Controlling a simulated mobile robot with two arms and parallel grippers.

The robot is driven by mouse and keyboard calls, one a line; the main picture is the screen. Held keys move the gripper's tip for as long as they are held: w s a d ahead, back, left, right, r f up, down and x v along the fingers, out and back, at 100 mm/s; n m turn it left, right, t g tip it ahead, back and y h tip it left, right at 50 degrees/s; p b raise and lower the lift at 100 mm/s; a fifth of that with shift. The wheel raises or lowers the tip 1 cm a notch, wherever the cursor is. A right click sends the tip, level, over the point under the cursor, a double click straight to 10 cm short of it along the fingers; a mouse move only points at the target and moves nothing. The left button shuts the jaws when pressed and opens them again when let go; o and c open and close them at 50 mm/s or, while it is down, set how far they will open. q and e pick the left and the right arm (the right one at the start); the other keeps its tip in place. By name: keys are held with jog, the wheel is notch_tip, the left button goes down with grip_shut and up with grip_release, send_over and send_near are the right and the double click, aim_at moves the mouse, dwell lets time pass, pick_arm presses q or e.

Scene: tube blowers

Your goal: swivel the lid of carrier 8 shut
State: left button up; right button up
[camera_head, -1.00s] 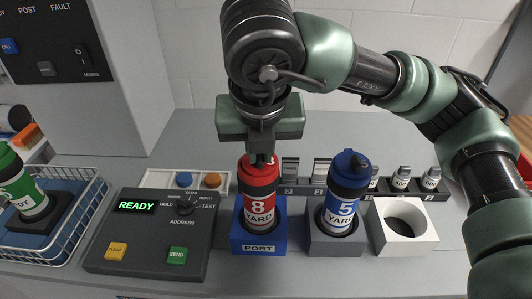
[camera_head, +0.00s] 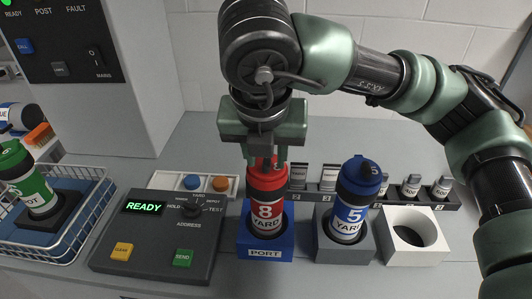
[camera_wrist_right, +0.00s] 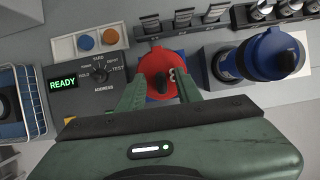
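Carrier 8 (camera_head: 266,208), a red cylinder with a dark band and a YARD label, stands upright in the blue PORT socket (camera_head: 264,254). Its red lid (camera_wrist_right: 155,66) with a dark central piece shows from above in the right wrist view; I cannot tell how far the lid is swivelled. My right gripper (camera_head: 267,158) points down at the carrier's top. Its two green fingers are apart, one on each side of the lid, and also show in the wrist view (camera_wrist_right: 160,82). I see no clear grip. My left gripper is out of view.
Blue carrier 5 (camera_head: 349,205) stands close right in a grey socket (camera_head: 343,249). A white socket (camera_head: 424,255) beyond it is empty. The control panel (camera_head: 135,235) reading READY is to the left. A wire basket (camera_head: 75,240) holds a green carrier (camera_head: 36,190). Small labelled blocks line the back.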

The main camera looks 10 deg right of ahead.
jog(key=v, duration=0.7)
jog(key=shift+r+b, duration=0.3)
jog(key=shift+r, duration=0.05)
jog(key=shift+s, duration=0.15)
